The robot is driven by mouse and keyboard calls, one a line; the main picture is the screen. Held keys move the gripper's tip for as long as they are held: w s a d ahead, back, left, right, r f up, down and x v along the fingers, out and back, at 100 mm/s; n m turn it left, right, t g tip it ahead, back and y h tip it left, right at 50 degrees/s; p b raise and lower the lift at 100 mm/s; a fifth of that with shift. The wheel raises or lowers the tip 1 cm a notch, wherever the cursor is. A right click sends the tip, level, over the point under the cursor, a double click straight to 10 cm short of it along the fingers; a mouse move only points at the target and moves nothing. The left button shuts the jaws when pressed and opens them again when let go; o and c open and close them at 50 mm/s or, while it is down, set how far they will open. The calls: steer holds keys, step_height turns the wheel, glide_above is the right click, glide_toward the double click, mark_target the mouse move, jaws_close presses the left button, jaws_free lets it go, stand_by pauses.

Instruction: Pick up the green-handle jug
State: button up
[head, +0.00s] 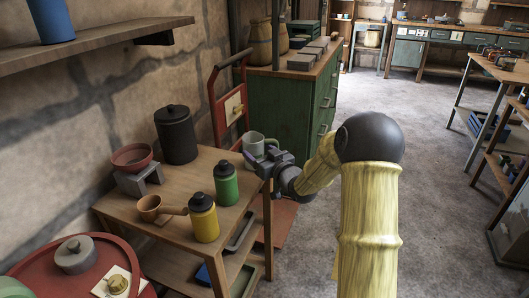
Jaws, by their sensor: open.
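A pale grey jug or mug (254,143) stands upright at the far right corner of the wooden table (180,243). Its handle seems to be on its right side; I cannot make out a green handle on it. My gripper (256,161) is open, just in front of this jug and close to its lower part. I cannot tell whether they touch. A small purple patch shows at the fingertips. My gripper hides part of the jug's base.
A green bottle (226,186) and a yellow bottle (203,220) stand left of my gripper. A brown pan (151,208), a red bowl (131,156) and a black canister (176,136) share the table. A green cabinet (286,105) stands behind.

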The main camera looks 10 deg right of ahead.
steer(key=x, duration=0.2)
steer(key=shift+w+a, duration=0.1)
steer(key=shift+w, duration=0.2)
steer(key=c, duration=0.8)
step_height(320, 180, up, 10)
steer(key=p, duration=0.3)
stand_by(0.5)
